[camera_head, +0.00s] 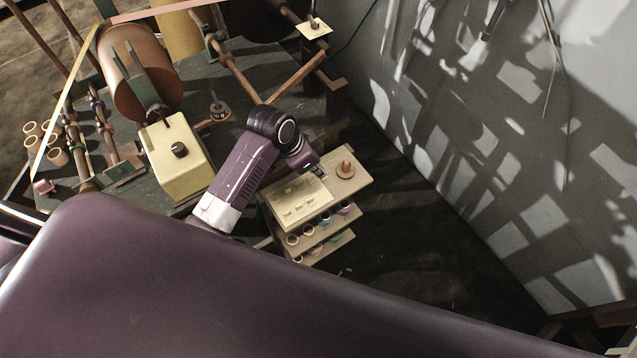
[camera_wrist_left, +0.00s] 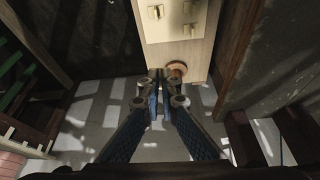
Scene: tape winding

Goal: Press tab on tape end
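In the head view, a light strip, likely the tape (camera_head: 78,67), runs down the left side of the bench machine; its end is too small to make out. A pale board with several small cream tabs (camera_head: 297,198) lies on the top shelf of a small wooden rack (camera_head: 338,188). My left gripper (camera_head: 317,172) is at the far edge of that board, beside a round wooden knob (camera_head: 346,169). In the left wrist view its blue fingers (camera_wrist_left: 161,78) converge with a narrow gap, close to the knob (camera_wrist_left: 176,70). Whether anything thin is between them is unclear. My right gripper is out of view.
The dark bench (camera_head: 215,95) carries a brown drum (camera_head: 140,75), rollers and a cream box with a black knob (camera_head: 175,160). Lower rack shelves hold several small rings. A grey wall (camera_head: 480,130) stands to the right, with dark open floor below it.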

